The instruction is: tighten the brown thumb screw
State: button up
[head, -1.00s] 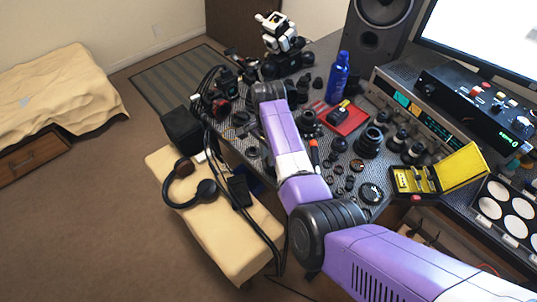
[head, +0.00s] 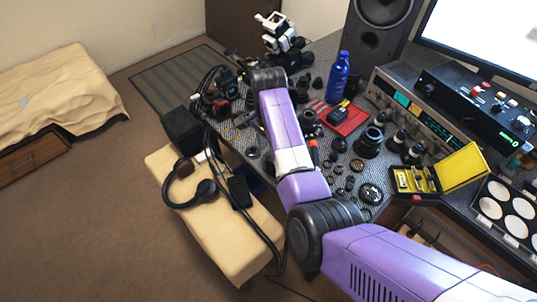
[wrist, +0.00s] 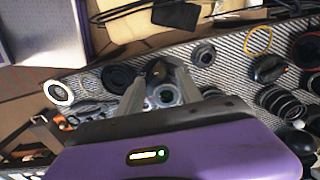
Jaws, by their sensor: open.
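My gripper (wrist: 160,80) shows in the wrist view with its two grey fingers apart. Between and just beyond the fingertips is a small dark brown piece (wrist: 156,69), which looks like the brown thumb screw. A grey metal part with a round opening (wrist: 165,96) shows between the fingers. I cannot tell whether the fingers touch either one. In the head view my arm covers the gripper, and I cannot make out the screw there.
The patterned bench top (head: 333,205) is crowded with lens parts. A red tray (head: 352,120), a blue bottle (head: 338,78) and a yellow case (head: 462,167) stand to the right. Headphones (head: 190,186) lie on the padded bench at left. Cables hang along the bench edge.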

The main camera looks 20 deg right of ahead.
jog(key=shift+r, duration=2.05)
jog(key=w+d+r+n+t, duration=0.25)
jog(key=w+r+t, duration=0.2)
jog(key=w, duration=0.45)
jog(key=n+t+h, duration=0.2)
jog(key=n+t, duration=0.8)
jog(key=t, duration=0.1)
send_over(268, 159)
jog(key=s+d, duration=0.4)
jog(key=s, duration=0.3)
jog(key=s+a+r, duration=0.1)
jog(key=s, duration=1.1)
jog(key=s+a+r+n+y, duration=0.1)
jog(key=s+a+r, duration=0.1)
jog(key=s, duration=1)
jog(key=s+a+r+n+y, duration=0.1)
jog(key=s+a+r, duration=0.1)
jog(key=s, duration=1.1)
jog(key=shift+a+r+g+b, duration=0.15)
jog(key=shift+a+g+b, duration=0.1)
jog(key=shift+g+b, duration=0.1)
